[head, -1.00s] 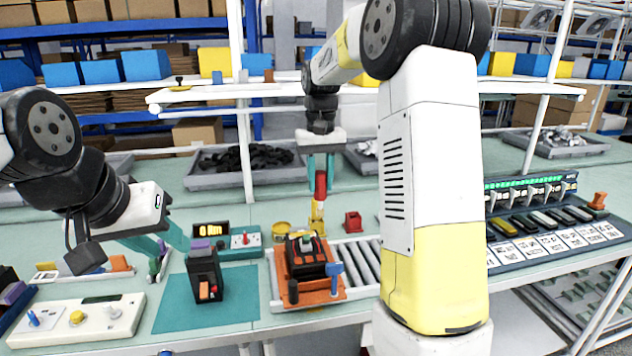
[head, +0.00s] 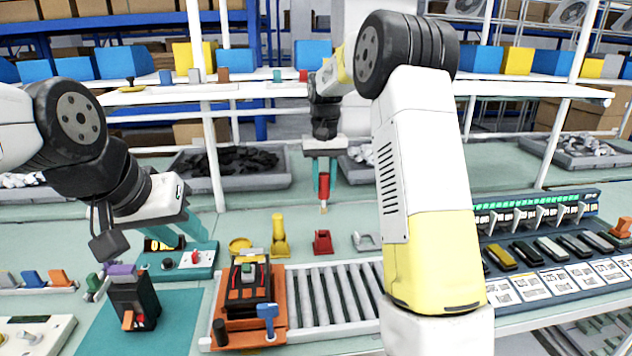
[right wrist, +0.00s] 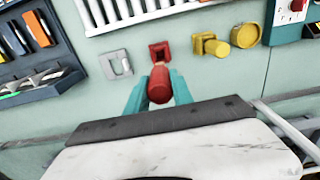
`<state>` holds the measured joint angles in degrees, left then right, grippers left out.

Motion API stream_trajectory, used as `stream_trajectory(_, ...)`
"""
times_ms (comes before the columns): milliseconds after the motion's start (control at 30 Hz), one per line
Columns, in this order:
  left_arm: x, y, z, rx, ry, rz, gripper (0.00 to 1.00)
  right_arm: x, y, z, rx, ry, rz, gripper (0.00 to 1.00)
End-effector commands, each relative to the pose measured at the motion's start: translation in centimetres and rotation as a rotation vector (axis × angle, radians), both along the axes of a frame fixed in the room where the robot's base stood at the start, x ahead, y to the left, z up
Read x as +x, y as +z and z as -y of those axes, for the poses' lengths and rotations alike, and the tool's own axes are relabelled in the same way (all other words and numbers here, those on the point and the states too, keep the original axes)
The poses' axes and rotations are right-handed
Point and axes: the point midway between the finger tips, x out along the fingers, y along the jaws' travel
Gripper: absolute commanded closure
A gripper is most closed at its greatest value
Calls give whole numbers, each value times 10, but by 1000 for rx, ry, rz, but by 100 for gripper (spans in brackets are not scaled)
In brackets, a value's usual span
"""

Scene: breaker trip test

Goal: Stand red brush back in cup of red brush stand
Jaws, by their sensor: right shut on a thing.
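The red brush (head: 324,189) is upright, bristle end down, in my right gripper (head: 322,178), which is shut on its handle. In the head view its tan tip shows above the red brush stand (head: 322,243), with a gap between them in the picture. In the right wrist view the red brush (right wrist: 158,86) sits between the teal fingers (right wrist: 158,92), its tip close to the red stand (right wrist: 159,52). The cup is partly hidden there. My left gripper (head: 184,236) is open and empty, at the left behind the black breaker (head: 134,300).
A yellow brush stand (head: 280,240) and a yellow round tin (head: 240,244) are left of the red stand. A grey bracket (head: 366,241) is to its right. A roller conveyor (head: 335,295) with an orange tray (head: 237,336) is in front. A grey bin (head: 240,178) is behind.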

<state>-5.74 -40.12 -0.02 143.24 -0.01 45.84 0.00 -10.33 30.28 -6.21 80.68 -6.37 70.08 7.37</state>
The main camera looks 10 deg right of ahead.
Motion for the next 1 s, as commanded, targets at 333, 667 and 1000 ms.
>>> stream_trajectory(333,0,0,0,0,0,0,64,-1,-19,0,-1,0,-2,100)
stream_trajectory(667,0,0,0,0,0,0,64,0,-48,0,-1,0,-2,100)
stream_trajectory(1000,0,0,0,0,0,0,64,0,-58,0,0,0,0,100)
